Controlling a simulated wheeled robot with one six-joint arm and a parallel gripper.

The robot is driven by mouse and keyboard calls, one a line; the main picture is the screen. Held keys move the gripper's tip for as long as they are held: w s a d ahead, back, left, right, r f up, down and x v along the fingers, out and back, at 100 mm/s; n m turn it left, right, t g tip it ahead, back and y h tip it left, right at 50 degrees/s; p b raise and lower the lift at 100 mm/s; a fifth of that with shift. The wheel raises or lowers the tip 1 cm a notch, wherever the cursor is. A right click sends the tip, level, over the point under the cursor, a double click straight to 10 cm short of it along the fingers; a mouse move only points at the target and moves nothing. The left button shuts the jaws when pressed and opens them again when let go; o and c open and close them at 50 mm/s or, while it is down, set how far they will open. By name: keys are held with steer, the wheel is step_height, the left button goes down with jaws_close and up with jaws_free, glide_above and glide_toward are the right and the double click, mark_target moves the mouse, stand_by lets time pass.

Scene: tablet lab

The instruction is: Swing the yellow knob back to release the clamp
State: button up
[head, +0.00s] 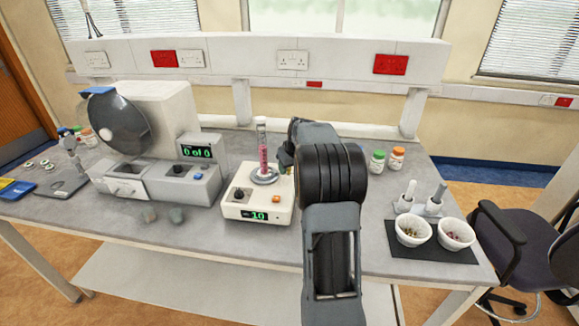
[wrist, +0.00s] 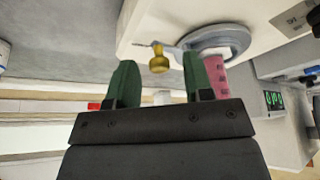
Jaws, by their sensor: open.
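The yellow knob (wrist: 159,60) shows in the wrist view, on a thin pin beside the grey round clamp base (wrist: 222,42). In the head view my arm hides most of this spot. A clear cylinder with pink liquid (head: 263,150) stands upright on the round base (head: 265,175) of a white device (head: 240,203) reading 10. The pink cylinder also shows in the wrist view (wrist: 213,79). My gripper (wrist: 158,66) is open. Its two green fingers lie on either side of the knob, with gaps on both sides, so it does not hold it.
A grey machine reading "0 of 0" (head: 200,147) stands to the left of the device. To the right are two white bowls (head: 412,232) on a dark mat, two pestles in a stand, and capped bottles (head: 377,161).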

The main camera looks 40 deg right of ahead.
jaws_close()
stand_by(0.4)
steer(key=m, duration=0.1)
steer(key=a+m+h, duration=0.1)
steer(key=shift+s+a+m+b, duration=0.1)
steer(key=shift+s+m+b, duration=0.15)
steer(key=shift+m+b, duration=0.15)
steer(key=m, duration=0.1)
steer(key=a+m+g+h+b, duration=0.1)
steer(key=m, duration=0.1)
steer(key=shift+s+a+m, duration=0.1)
steer(key=shift+a+m, duration=0.15)
steer(key=shift+m, duration=0.05)
steer(key=m, duration=0.1)
steer(key=a+m+h+b, duration=0.1)
steer(key=m, duration=0.1)
steer(key=shift+a+g, duration=0.15)
steer(key=shift+g, duration=0.25)
steer(key=shift+w+a+m+g+h+b, duration=0.15)
steer(key=shift+a+m+g+h+b, duration=0.1)
steer(key=shift+m, duration=0.55)
steer(key=shift+w+a+m+g+h+b, duration=0.15)
steer(key=shift+a+m+g+b, duration=0.1)
steer(key=shift+m, duration=0.55)
